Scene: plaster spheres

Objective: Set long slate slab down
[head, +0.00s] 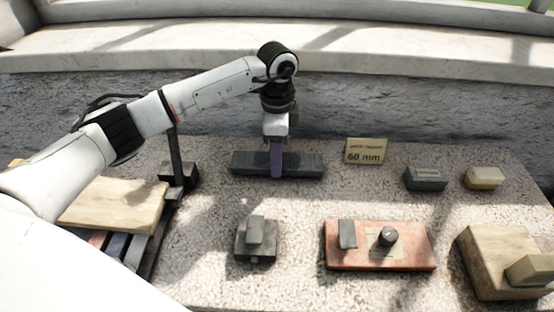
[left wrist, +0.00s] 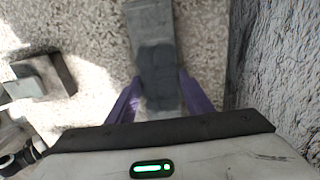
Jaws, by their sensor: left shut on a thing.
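The long slate slab (head: 306,166) is dark grey and lies level, running left to right, at the back middle of the speckled table in the head view. My left gripper (head: 277,172) points straight down over its middle, with its purple fingers shut on the slab. In the left wrist view the slab (left wrist: 152,25) runs up the picture between the two purple fingers of the gripper (left wrist: 160,100). I cannot tell whether the slab touches the table or hangs just above it. My right gripper is not in view.
A "60 mm" sign (head: 366,151) stands right of the slab. A dark block (head: 425,179) and a yellowish block (head: 485,178) sit farther right. A small grey block stack (head: 256,240), a reddish slab (head: 345,262) and a tan block (head: 490,250) stand in front. Bare table surrounds the slab.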

